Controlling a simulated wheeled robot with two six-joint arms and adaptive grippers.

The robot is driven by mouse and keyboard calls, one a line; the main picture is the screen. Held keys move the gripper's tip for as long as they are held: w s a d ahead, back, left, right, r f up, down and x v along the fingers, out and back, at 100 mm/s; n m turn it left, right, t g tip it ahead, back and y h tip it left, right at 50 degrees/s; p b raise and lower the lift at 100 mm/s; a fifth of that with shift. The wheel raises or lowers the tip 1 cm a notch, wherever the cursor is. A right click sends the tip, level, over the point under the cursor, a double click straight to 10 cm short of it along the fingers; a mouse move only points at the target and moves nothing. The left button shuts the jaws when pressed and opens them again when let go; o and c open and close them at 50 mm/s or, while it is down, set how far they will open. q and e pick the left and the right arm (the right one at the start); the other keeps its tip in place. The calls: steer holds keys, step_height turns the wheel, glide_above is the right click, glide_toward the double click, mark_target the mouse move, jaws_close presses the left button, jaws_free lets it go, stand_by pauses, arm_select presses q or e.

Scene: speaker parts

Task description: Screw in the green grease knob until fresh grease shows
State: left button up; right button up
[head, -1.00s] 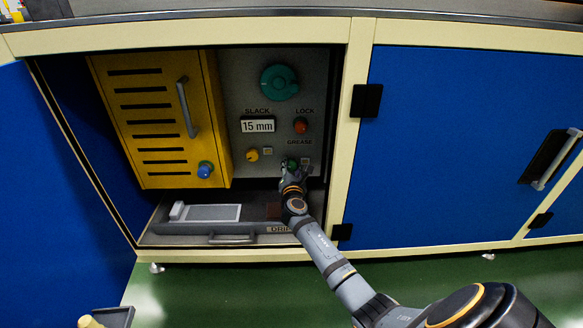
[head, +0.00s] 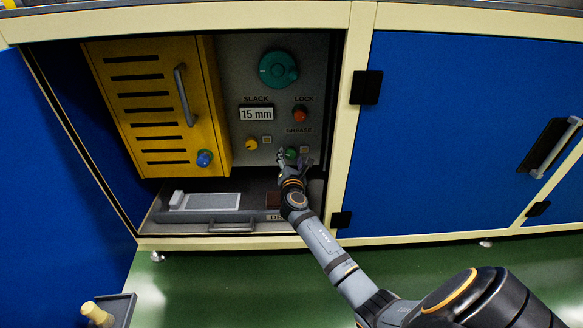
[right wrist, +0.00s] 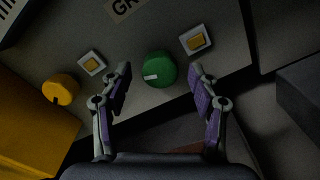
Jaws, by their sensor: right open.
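The green grease knob (head: 291,153) sits on the grey panel under the GREASE label (head: 299,130). In the right wrist view the green knob (right wrist: 159,69) has a white mark on its left side. My right gripper (head: 293,160) is open, and in the right wrist view its fingers (right wrist: 160,87) stand apart on either side of the knob, with no visible contact. A small square window with a yellow-orange fill (right wrist: 195,40) is beside the knob. My left gripper is not in view.
A yellow knob (head: 251,144), a red LOCK knob (head: 300,115) and a large teal knob (head: 278,69) share the panel. A yellow slotted door (head: 150,105) stands left of it. A drip tray (head: 180,217) lies below. An open blue door (head: 50,170) is at far left.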

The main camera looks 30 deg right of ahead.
steer(key=v, duration=1)
steer(key=shift+f, duration=0.1)
